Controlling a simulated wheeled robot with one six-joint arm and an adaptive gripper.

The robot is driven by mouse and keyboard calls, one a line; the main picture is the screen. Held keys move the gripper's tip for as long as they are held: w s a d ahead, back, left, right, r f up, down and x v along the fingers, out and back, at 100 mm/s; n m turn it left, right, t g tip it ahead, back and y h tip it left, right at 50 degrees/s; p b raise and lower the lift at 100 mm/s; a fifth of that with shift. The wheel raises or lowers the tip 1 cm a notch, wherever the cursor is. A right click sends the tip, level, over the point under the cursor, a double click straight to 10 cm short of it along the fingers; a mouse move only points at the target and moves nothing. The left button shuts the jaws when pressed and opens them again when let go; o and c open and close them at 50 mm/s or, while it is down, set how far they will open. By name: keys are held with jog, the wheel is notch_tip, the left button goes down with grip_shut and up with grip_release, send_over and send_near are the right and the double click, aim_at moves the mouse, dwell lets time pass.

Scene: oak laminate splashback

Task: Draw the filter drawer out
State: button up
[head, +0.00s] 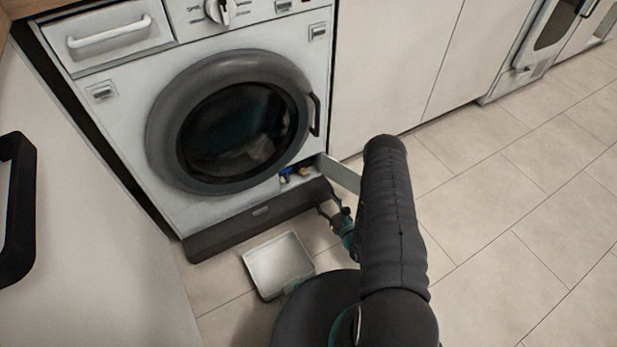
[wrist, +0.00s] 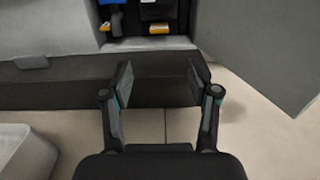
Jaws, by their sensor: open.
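The washing machine (head: 110,140) stands at the left in the head view. A small compartment low at its right front is open, with blue (wrist: 112,22) and yellow (wrist: 159,28) parts inside in the wrist view. Its grey flap (head: 340,172) is swung out to the right, and also shows in the wrist view (wrist: 265,50). I cannot tell which part is the filter drawer. My gripper (wrist: 160,80) is open and empty, its fingers below the compartment and over the dark plinth (wrist: 60,85). In the head view my gripper (head: 332,208) is partly hidden by my arm.
A white tray (head: 250,272) lies on the tiled floor in front of the plinth, left of my gripper; its edge shows in the wrist view (wrist: 30,140). White cabinet fronts (head: 390,60) stand to the right. The floor (head: 500,200) at the right is clear.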

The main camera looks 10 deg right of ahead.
aim_at(307, 175)
jog(key=x, duration=1.3)
grip_shut()
